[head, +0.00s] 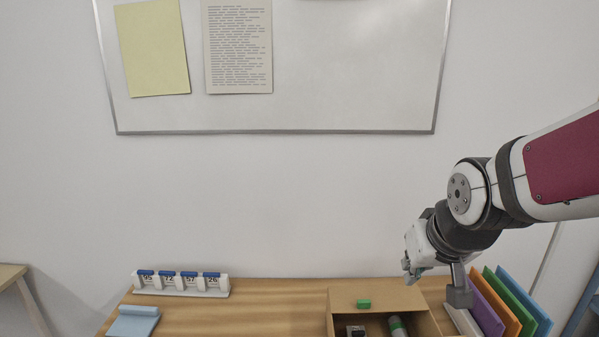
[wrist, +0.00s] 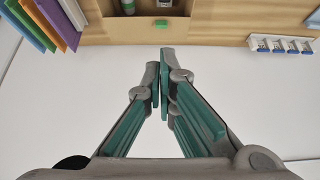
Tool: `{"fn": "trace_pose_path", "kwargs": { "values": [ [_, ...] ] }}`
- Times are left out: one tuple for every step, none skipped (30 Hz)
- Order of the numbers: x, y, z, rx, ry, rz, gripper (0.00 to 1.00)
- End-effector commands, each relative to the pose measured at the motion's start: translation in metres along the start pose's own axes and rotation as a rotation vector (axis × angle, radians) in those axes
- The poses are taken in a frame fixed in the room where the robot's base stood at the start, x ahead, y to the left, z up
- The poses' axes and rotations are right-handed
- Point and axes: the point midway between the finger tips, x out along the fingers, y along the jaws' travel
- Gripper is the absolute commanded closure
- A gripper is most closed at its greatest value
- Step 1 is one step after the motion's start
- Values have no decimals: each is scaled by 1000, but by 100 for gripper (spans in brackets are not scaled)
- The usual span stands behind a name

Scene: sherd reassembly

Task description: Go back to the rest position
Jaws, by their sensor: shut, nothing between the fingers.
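My gripper (wrist: 161,75) shows in the wrist view with its two green-padded fingers together at the tips and nothing between them. In the head view my gripper (head: 410,272) hangs at the right, above the table's right part near the open box. My arm reaches in from the right edge. No sherds can be made out in either view.
A wooden table (head: 260,315) holds a brown box (head: 345,297) with a green block (head: 364,303) on it. Colored folders (head: 505,305) stand at right, a number rack (head: 180,283) and blue item (head: 133,321) at left. A whiteboard (head: 340,75) hangs behind.

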Motion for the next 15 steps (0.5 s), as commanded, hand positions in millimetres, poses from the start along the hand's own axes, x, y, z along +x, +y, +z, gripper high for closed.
{"fn": "trace_pose_path", "kwargs": {
  "values": [
    [-18,0,6,0,3,0,100],
    [-28,0,11,0,-2,-1,100],
    [-40,0,18,0,-8,-1,100],
    [-49,-1,24,0,-13,-1,100],
    [-58,-1,30,0,-18,-1,100],
    [-69,-1,39,0,-25,-2,100],
    [-77,-1,45,0,-30,-2,100],
    [-84,-1,52,0,-35,-3,100],
    [-93,-1,61,0,-42,-3,100],
    [-99,-1,67,0,-47,-4,100],
    [-105,-2,72,0,-51,-4,100],
    [-111,-2,80,0,-56,-5,100],
    [-115,-2,84,0,-59,-5,100],
    [-118,-2,88,0,-63,-5,100],
    [-122,-2,93,0,-67,-6,100]
  ]
}}
